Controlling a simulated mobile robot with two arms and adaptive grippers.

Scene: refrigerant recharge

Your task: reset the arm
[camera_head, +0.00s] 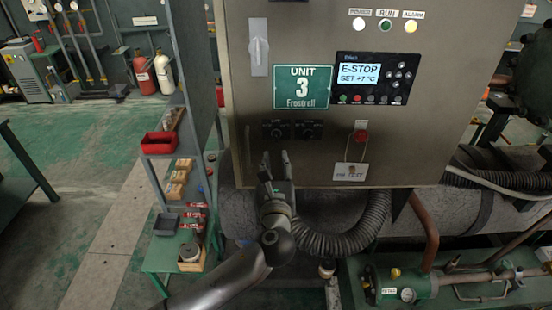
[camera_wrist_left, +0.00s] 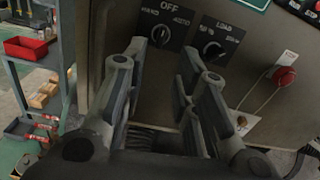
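My left gripper (camera_head: 275,163) is raised in front of the lower left part of the control cabinet (camera_head: 240,100). Its fingers are apart with nothing between them. In the left wrist view the open gripper (camera_wrist_left: 155,75) points at two black rotary knobs, the OFF/HAND/AUTO knob (camera_wrist_left: 161,35) and the LOAD knob (camera_wrist_left: 213,49). The fingertips overlap the lower edge of the knob plates in that view; I cannot tell whether they touch. My right gripper is not in view.
A red button (camera_head: 361,137) with a hanging tag (camera_head: 350,171) sits right of the knobs. The display (camera_head: 359,75) reads E-STOP. A shelf with a red bin (camera_head: 159,143) stands left. A corrugated hose (camera_head: 350,240) and green equipment (camera_head: 405,285) lie below the cabinet.

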